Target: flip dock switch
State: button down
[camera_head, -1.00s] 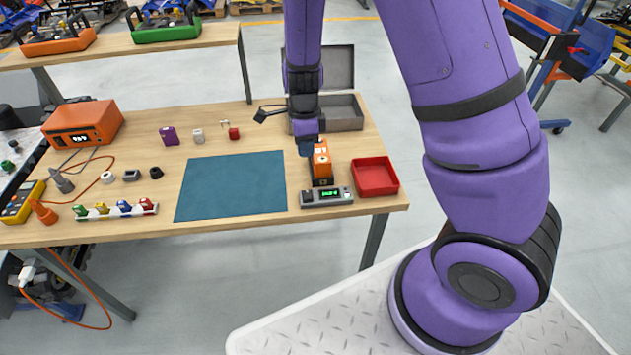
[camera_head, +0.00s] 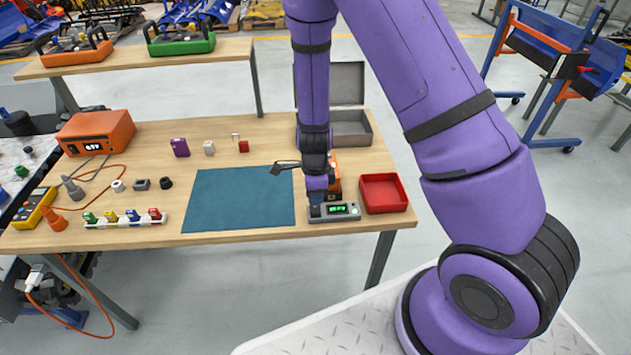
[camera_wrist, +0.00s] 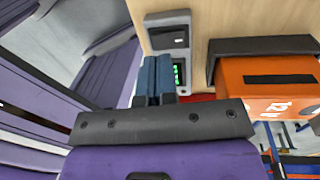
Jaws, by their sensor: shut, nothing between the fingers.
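The grey dock (camera_head: 345,213) with a lit green display sits near the front edge of the wooden table, left of the red tray. My gripper (camera_head: 316,211) points down at the dock's left end, its blue fingers closed together and empty. In the wrist view the fingers (camera_wrist: 152,80) are side by side over the dock (camera_wrist: 166,22), covering part of it next to the green display (camera_wrist: 179,75). An orange unit (camera_head: 335,180) stands just behind the dock, partly hidden by my gripper.
A red tray (camera_head: 384,207) is close on the dock's right. A teal mat (camera_head: 238,200) lies to the left. A grey open case (camera_head: 350,141) stands behind. An orange instrument (camera_head: 97,133) and small parts fill the table's left side.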

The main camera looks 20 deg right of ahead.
aim_at(316, 208)
jog(key=shift+s+f, duration=0.2)
jog(key=shift+f, duration=1.4)
jog(key=shift+f, duration=0.1)
jog(key=shift+s+a+f, duration=0.1)
jog(key=shift+s+f, duration=0.2)
jog(key=shift+w+d+r, duration=0.1)
jog(key=shift+w+d, duration=0.05)
jog(key=shift+w, duration=0.3)
jog(key=shift+w+d+r, duration=0.1)
jog(key=shift+w+d, duration=0.05)
jog(key=shift+w, duration=0.4)
